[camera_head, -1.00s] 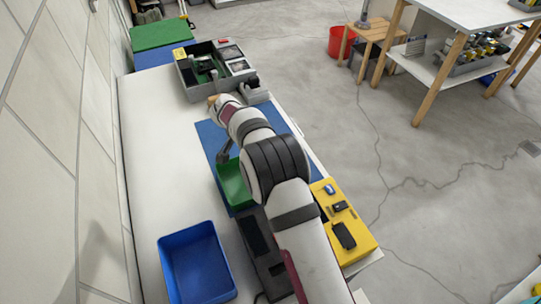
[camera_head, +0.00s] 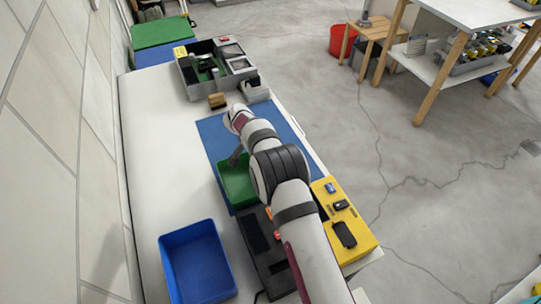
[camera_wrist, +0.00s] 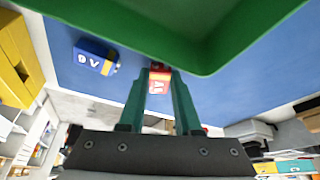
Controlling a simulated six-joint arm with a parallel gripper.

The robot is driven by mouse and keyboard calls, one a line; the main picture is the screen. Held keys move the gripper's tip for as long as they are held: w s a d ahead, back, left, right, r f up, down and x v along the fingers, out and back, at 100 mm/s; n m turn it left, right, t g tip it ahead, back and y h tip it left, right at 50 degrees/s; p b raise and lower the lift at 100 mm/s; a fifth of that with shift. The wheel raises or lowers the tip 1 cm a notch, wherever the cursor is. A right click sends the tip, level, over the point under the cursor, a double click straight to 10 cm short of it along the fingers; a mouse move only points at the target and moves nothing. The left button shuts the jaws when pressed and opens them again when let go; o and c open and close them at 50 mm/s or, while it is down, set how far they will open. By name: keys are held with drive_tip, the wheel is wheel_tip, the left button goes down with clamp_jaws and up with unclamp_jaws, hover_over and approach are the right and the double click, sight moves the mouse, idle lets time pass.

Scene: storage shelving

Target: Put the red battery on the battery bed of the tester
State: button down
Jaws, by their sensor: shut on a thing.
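My gripper (camera_wrist: 159,95) has its two green fingers shut on the red battery (camera_wrist: 159,76), which shows between the fingertips in the wrist view. In the head view the dark end of my gripper (camera_head: 236,157) is over the green bin (camera_head: 237,186), and the battery is hidden there. The green bin's wall fills the top of the wrist view. A dark grey device (camera_head: 264,262) with a small red part lies on the near side of the bin; it looks like the tester. Its bed is not clear, partly hidden by my arm.
A blue 9V battery (camera_wrist: 95,57) lies on the blue mat (camera_head: 213,135). A yellow panel (camera_head: 360,247) with small items is right of my arm. An empty blue bin (camera_head: 196,262) stands front left. A grey compartment box (camera_head: 190,82) and wooden block (camera_head: 217,100) are at the back.

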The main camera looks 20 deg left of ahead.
wheel_tip(320, 180, up, 4)
drive_tip(key=shift+r, duration=0.15)
drive_tip(key=d+r, duration=0.7)
drive_tip(key=d, duration=0.4)
drive_tip(key=s+d+r+m+g+h, duration=0.1)
drive_tip(key=s+d+m+g, duration=0.15)
drive_tip(key=d+m, duration=0.4)
drive_tip(key=s+d+r+m+g+h, duration=0.15)
drive_tip(key=s+d+m, duration=0.25)
drive_tip(key=d, duration=0.5)
drive_tip(key=s+d+r+m+g+y, duration=0.1)
drive_tip(key=s+d+r+m+g, duration=0.15)
drive_tip(key=s+d+m, duration=0.85)
drive_tip(key=m, duration=0.1)
hover_over(343, 233)
drive_tip(key=shift+g, duration=0.45)
drive_tip(key=f, duration=0.4)
drive_tip(key=w+f, duration=0.1)
drive_tip(key=f, duration=0.1)
drive_tip(key=shift+a+f, duration=0.2)
drive_tip(key=shift+a, duration=0.05)
drive_tip(key=shift+a+f, duration=0.15)
drive_tip(key=shift+f, duration=0.95)
drive_tip(key=shift+a+f, duration=0.15)
drive_tip(key=shift+f, duration=0.9)
drive_tip(key=shift+f, duration=0.1)
